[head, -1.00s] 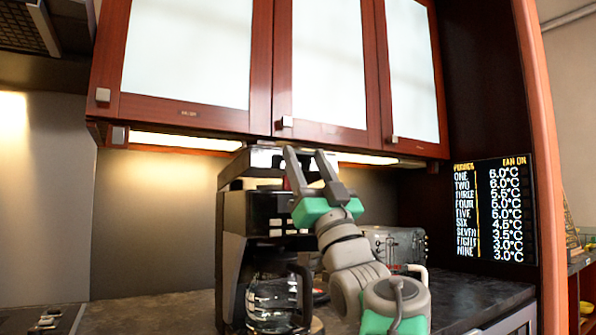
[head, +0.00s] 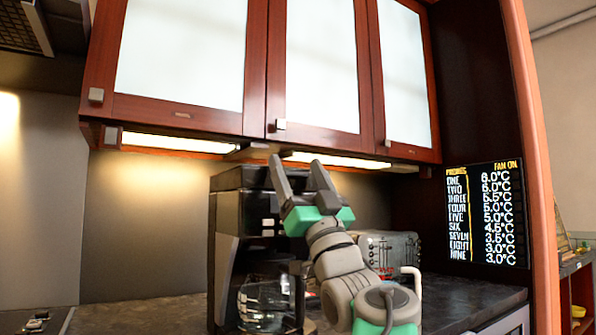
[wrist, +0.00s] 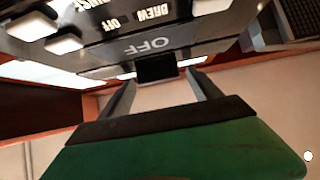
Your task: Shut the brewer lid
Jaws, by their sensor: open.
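The brewer (head: 228,235) is a tall black coffee maker on the counter, with a glass carafe (head: 262,305) in its base. Its lid (head: 240,179) lies about level on top; whether it is fully seated I cannot tell, as my gripper hides the right part. My gripper (head: 297,172) is open and empty, fingers pointing up in front of the brewer's upper right front. In the wrist view my gripper (wrist: 160,82) has its fingers spread below the brewer's button panel (wrist: 150,42), seen upside down. A dark block shows between the fingertips; contact is unclear.
Wall cabinets (head: 185,55) hang close above the brewer, leaving a narrow gap. A metal toaster (head: 392,250) stands behind my arm on the right. The counter (head: 140,315) left of the brewer is clear. A display panel (head: 487,215) is at right.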

